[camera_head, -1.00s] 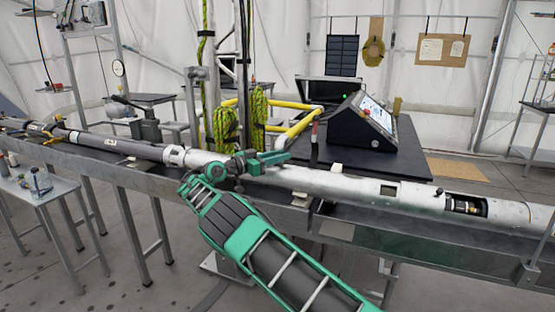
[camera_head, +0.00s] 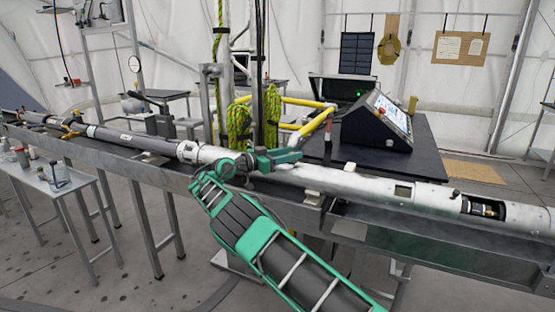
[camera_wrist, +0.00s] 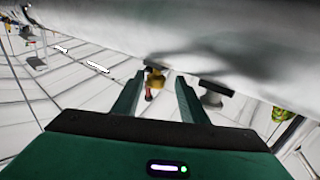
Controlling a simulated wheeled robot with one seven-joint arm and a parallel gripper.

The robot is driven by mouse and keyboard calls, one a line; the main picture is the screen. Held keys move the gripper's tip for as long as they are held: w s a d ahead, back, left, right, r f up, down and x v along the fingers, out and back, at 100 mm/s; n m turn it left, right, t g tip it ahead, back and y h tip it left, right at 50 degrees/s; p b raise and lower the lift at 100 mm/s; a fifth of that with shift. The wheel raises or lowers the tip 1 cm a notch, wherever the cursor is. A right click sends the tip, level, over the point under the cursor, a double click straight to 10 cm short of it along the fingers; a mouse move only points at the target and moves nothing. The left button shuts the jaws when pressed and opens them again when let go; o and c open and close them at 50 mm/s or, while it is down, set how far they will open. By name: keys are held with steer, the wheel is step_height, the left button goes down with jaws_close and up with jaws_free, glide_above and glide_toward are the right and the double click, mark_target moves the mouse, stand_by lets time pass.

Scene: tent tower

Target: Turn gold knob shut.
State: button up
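In the wrist view, a small gold knob-like part (camera_wrist: 154,77) with red below it shows between the fingers of my gripper (camera_wrist: 160,76). The two green fingers are apart with nothing held between them. I cannot tell how far beyond the fingertips the gold part is, or whether it is turned open or shut. In the head view my gripper (camera_head: 292,157) is beside the long grey tube (camera_head: 340,180), near its middle. No gold knob can be made out there near the gripper.
The tube lies along a metal rail bench (camera_head: 140,165) and fills the top of the wrist view. Behind it stand a black console (camera_head: 378,122) on a dark table (camera_head: 430,160), yellow bars (camera_head: 315,122) and coiled green rope (camera_head: 238,125). A small side table (camera_head: 60,185) is at left.

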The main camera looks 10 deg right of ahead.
steer(key=v, duration=1)
steer(key=shift+w+a, duration=0.2)
steer(key=shift+a, duration=0.1)
